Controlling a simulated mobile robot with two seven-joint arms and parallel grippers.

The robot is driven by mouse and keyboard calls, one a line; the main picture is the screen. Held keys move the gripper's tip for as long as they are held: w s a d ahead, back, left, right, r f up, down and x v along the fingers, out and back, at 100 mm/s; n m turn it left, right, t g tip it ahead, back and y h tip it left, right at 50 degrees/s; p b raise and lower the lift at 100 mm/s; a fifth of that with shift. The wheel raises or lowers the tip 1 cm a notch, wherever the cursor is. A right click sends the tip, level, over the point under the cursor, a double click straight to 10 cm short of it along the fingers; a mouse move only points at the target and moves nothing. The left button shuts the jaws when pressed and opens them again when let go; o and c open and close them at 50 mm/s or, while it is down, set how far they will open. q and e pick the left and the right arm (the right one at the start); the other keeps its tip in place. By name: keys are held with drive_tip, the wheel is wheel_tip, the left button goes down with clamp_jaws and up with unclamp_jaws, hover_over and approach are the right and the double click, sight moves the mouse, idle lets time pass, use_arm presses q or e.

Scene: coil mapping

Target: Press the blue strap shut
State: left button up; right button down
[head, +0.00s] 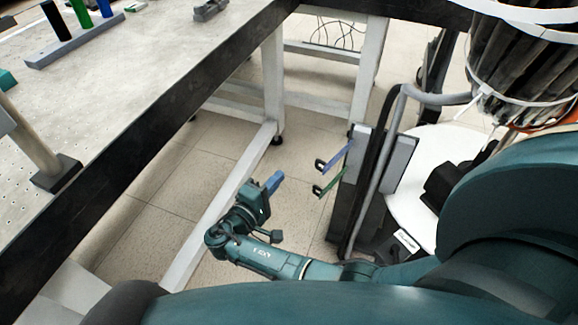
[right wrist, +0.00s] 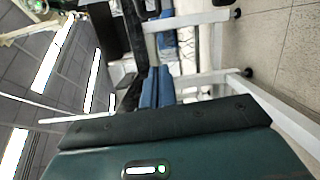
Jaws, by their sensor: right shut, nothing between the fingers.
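The blue strap (head: 336,158) sticks out to the left from a grey upright panel, with a dark squared loop at its free end. It slants down toward that end and stands open, away from the panel. My right gripper (head: 275,181) is to the left of the strap and slightly lower in the head view, apart from it. Its blue fingers are together with nothing between them. The fingers also show in the right wrist view (right wrist: 156,86); a blue patch lies beyond them there, and I cannot tell whether it is the strap. My left gripper is out of view.
A similar green strap (head: 331,183) sticks out just below the blue one. The grey panel (head: 349,190) stands beside dark tubing and a white round surface (head: 428,165). A long table (head: 150,85) with a black edge fills the left. Open tiled floor lies between.

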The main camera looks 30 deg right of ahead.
drive_tip(key=d, duration=0.9)
drive_tip(key=shift+w+p, duration=0.25)
drive_tip(key=shift+p, duration=0.1)
drive_tip(key=shift+d+r, duration=0.1)
